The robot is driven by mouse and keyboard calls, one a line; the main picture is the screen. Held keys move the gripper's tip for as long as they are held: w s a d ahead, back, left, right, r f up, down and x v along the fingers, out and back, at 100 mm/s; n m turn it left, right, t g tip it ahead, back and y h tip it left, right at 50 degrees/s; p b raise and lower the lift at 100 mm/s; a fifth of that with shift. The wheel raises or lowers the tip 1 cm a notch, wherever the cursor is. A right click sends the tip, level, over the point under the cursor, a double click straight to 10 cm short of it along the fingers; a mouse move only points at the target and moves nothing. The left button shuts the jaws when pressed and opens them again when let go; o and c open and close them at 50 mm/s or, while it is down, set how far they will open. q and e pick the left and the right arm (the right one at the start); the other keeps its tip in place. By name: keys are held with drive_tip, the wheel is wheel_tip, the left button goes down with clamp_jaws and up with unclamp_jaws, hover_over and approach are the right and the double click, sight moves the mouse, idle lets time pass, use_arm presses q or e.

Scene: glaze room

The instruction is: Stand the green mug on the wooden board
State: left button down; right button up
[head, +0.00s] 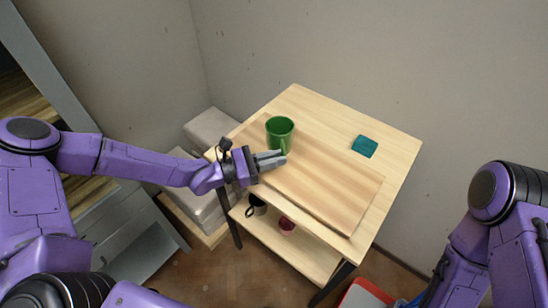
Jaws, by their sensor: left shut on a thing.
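The green mug (280,131) is upright, with its open rim facing up, over the far left part of the wooden board (325,188). The board is a flat slab lying on the pale wooden table. My left gripper (278,158) reaches in from the left and is shut on the mug at its near, lower side. The fingers hide part of that side and the handle is not clear. I cannot tell whether the mug's base touches the board. My right arm shows at the lower right, but its gripper is out of view.
A teal block (364,146) lies on the table (392,150) to the right of the board. On the lower shelf (290,252) are a dark mug (257,206) and a red bowl-like thing (286,225). The right half of the board is clear. Walls stand behind the table.

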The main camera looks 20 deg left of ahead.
use_arm(q)
drive_tip(key=shift+f, duration=0.1)
drive_tip(key=shift+f, duration=0.15)
drive_tip(key=c, duration=1.2)
unclamp_jaws()
drive_tip(key=shift+o, duration=0.2)
